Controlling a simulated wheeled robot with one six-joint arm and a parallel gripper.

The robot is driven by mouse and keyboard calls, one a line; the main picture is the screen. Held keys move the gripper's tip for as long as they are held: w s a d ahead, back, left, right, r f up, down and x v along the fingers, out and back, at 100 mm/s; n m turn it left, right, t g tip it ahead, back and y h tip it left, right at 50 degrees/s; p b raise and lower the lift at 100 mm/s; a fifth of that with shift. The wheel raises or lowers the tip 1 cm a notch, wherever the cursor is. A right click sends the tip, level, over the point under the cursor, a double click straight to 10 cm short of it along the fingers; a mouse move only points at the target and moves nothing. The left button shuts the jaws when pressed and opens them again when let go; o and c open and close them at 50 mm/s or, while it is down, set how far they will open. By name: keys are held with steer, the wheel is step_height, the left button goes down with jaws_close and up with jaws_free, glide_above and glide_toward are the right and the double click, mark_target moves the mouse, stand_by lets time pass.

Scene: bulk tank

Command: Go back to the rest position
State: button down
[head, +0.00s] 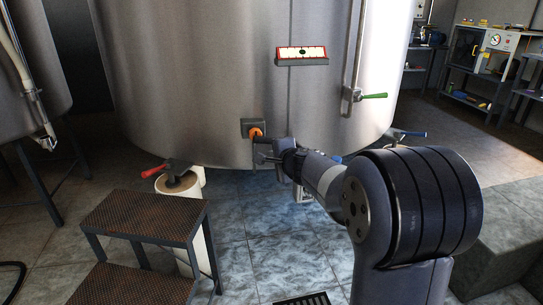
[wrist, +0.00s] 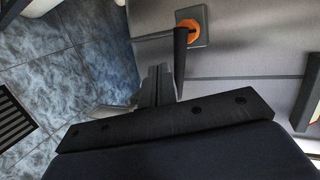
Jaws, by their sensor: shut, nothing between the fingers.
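My gripper (head: 268,157) is shut and empty, held low in front of the big steel tank (head: 200,70). It is just below and to the right of an orange knob (head: 256,133) on a grey square plate on the tank wall. In the wrist view, the orange knob (wrist: 188,27) shows at the top, with a dark bar running down from it towards my gripper (wrist: 160,85). I cannot tell whether the gripper touches this bar. My arm reaches forward from the lower right.
A metal step (head: 145,212) stands at the lower left, beside a white cylinder under a red-handled valve (head: 155,172). Green (head: 374,96) and blue (head: 411,134) handles are on the right. A floor grate (head: 302,299) lies in front. Tiled floor is clear between.

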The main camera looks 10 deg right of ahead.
steer(key=v, duration=0.2)
steer(key=a+v, duration=0.1)
steer(key=v, duration=0.2)
steer(key=shift+s+r, duration=0.15)
steer(key=shift+s, duration=0.3)
steer(key=shift+w, duration=0.1)
